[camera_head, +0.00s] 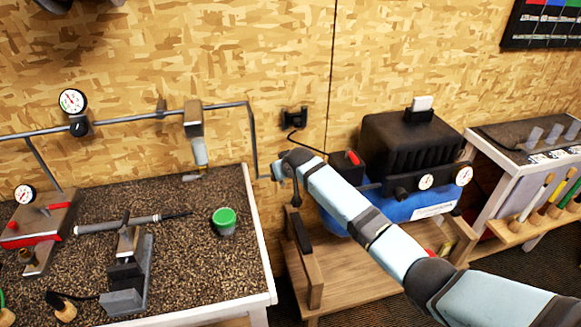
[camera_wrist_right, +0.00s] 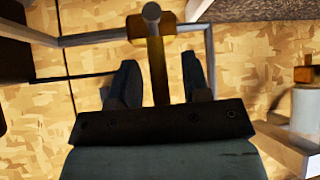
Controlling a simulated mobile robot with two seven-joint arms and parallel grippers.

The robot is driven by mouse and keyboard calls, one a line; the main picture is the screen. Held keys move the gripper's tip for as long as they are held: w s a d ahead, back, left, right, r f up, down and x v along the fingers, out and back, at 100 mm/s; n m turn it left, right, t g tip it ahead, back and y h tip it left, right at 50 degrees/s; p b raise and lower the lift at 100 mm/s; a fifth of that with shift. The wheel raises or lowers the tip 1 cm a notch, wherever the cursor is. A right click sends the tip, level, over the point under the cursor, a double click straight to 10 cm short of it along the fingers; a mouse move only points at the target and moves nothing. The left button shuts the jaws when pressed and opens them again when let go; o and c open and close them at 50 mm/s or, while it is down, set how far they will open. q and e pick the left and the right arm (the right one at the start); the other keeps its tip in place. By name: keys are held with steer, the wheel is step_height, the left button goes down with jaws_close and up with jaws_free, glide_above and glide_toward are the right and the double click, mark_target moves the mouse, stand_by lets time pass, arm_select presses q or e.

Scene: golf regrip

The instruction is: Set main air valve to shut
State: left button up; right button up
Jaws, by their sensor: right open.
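The main air valve shows in the right wrist view as a brass-coloured body (camera_wrist_right: 178,44) on a grey pipe, with a narrow brown-gold bar (camera_wrist_right: 158,78) and a round grey end (camera_wrist_right: 151,12). The bar looks crosswise to the pipe in this view. My right gripper (camera_wrist_right: 160,82) is open, its two dark fingers on either side of the bar, with gaps visible. In the head view my right gripper (camera_head: 279,172) is at the low end of the wall pipe and hides most of the valve. My left gripper is not in view.
The air pipe (camera_head: 228,104) runs along the wall and drops beside the bench. A blue and black compressor (camera_head: 410,145) stands on a wooden shelf, close behind my right arm. A speckled bench (camera_head: 190,255) at left holds a vise (camera_head: 125,275) and a green-topped cup (camera_head: 224,221).

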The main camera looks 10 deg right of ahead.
steer(key=v, duration=1.2)
steer(key=shift+d+b, duration=0.15)
steer(key=shift+b, duration=0.2)
steer(key=shift+s+r, duration=0.1)
steer(key=s+f+t+y+p, duration=0.1)
steer(key=s+f, duration=0.9)
steer(key=s, duration=0.3)
steer(key=s+f+y+p, duration=0.1)
steer(key=s+f, duration=1)
steer(key=s, duration=0.3)
steer(key=s+d+f+t, duration=0.1)
steer(key=s+d, duration=0.2)
steer(key=s, duration=1)
steer(key=shift+h, duration=0.3)
steer(key=shift+s+d, duration=0.15)
